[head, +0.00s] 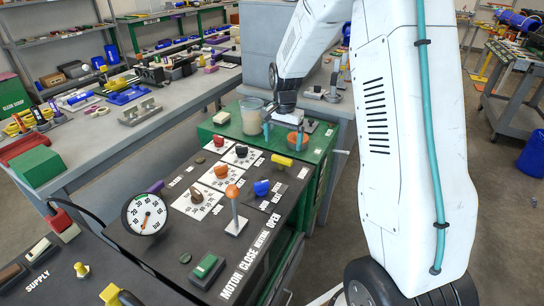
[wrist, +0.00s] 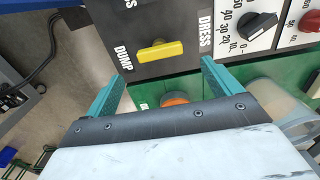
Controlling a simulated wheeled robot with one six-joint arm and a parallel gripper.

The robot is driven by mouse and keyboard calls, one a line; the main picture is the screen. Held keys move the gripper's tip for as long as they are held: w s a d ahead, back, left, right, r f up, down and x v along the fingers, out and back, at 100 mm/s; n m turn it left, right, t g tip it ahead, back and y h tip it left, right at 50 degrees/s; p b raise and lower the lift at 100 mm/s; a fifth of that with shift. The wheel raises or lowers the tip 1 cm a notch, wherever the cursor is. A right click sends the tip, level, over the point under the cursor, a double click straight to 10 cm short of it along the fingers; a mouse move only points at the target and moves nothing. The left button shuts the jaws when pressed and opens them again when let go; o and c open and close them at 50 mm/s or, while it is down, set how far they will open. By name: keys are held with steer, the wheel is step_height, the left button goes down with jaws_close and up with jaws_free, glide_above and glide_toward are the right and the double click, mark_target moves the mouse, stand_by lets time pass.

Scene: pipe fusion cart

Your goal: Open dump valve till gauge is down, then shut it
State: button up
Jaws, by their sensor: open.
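The dump valve is a yellow bar handle (head: 282,161) at the far right corner of the dark panel. In the wrist view the yellow handle (wrist: 160,51) lies roughly crosswise between the words DUMP and DRESS. My gripper (head: 284,133) is above the green shelf just beyond the handle. In the wrist view its teal fingers (wrist: 163,70) are spread wide and empty, with the handle ahead of the gap between them, apart from both. The round white gauge (head: 147,214) stands at the panel's left; its orange needle points down and left, the exact reading too small to tell.
An orange-tipped lever (head: 233,200), a blue knob (head: 262,188) and several dials share the panel. A black dial (wrist: 249,27) is right of the handle.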

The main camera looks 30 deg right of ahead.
mark_target(281, 157)
step_height(281, 157, down, 6)
steer(key=shift+a+f, duration=0.1)
steer(key=shift+f, duration=0.05)
steer(key=shift+c, duration=0.3)
steer(key=c, duration=0.9)
